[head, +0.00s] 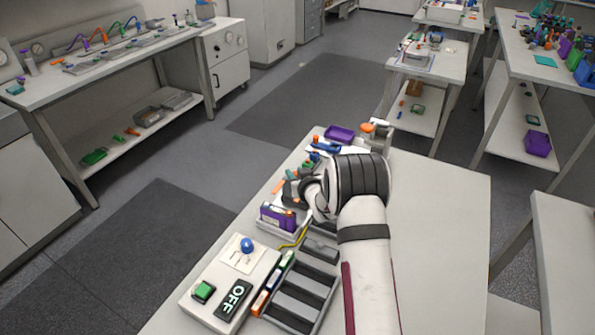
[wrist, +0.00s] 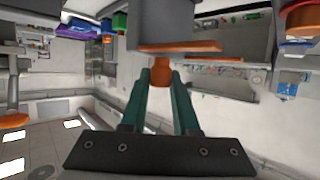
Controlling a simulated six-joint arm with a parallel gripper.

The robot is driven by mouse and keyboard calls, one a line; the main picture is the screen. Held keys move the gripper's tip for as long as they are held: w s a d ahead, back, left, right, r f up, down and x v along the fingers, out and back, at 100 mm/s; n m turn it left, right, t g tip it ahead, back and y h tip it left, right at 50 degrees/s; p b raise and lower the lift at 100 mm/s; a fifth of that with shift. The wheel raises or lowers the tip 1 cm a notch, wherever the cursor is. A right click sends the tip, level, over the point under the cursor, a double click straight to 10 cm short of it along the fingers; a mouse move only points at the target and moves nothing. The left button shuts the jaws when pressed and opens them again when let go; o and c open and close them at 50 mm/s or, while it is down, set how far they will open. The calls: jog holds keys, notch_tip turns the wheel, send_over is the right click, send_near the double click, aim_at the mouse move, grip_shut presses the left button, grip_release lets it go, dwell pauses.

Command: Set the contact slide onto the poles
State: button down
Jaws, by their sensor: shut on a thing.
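In the wrist view, the two teal fingers of my gripper (wrist: 161,84) are closed in on a round orange knob (wrist: 161,68). The knob meets an orange plate (wrist: 190,47) with a grey block (wrist: 165,22) on its other side. I take the knob to be the grip of the contact slide, but its full shape is not clear. In the head view my own arm covers the gripper and what it holds. The cycler (head: 199,309) stands at the front of the table, with several slots beside it. I cannot make out the poles for certain.
A purple box (head: 278,216) and small parts crowd the table's left edge. A purple tray (head: 340,134) lies at the back. The table's right side (head: 440,230) is clear.

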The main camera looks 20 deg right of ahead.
jog(key=shift+s+a, duration=1.6)
jog(key=c, duration=0.7)
grip_release()
jog(key=shift+o, duration=0.2)
jog(key=v, duration=1.5)
jog(key=shift+s+r, duration=0.2)
jog(key=shift+s, duration=0.1)
